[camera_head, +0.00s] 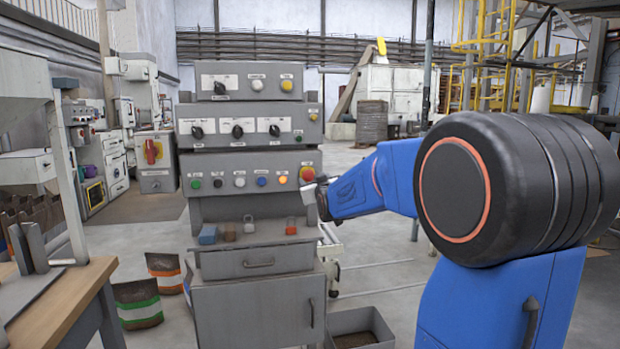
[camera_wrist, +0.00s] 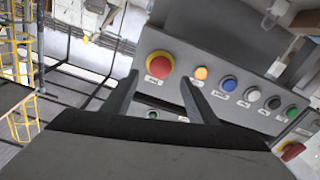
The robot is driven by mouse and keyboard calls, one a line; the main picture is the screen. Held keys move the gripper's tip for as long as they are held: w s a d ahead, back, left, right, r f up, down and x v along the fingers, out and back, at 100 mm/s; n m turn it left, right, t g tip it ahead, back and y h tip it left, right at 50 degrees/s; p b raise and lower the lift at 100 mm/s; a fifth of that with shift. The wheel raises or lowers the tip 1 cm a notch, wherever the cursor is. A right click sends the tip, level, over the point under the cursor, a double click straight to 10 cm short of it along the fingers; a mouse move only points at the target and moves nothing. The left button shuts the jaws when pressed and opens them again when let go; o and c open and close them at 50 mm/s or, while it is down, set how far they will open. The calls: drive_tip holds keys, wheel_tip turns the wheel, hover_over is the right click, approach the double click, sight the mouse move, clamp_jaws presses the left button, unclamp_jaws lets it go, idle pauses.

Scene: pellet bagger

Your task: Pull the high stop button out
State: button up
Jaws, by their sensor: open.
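The red mushroom stop button (camera_head: 307,174) sits on a yellow disc at the right end of the console's lower sloped panel. It also shows in the wrist view (camera_wrist: 159,63), just beyond my fingertips. My gripper (camera_head: 318,195) is at the panel's right edge, close to the button. In the wrist view my gripper (camera_wrist: 159,80) is open and empty, with one finger on each side of the button's line. The fingers look short of the button's head, and I see no contact. Whether the button is pressed in or out cannot be told.
An orange lamp (camera_wrist: 201,73) and a blue button (camera_wrist: 229,84) sit beside the stop button in the row. Black knobs (camera_head: 238,131) fill the panel above. Small blocks (camera_head: 208,235) lie on the console's ledge. A wooden bench (camera_head: 60,305) stands left.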

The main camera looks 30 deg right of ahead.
sight(309, 175)
drive_tip(key=shift+x, duration=2.65)
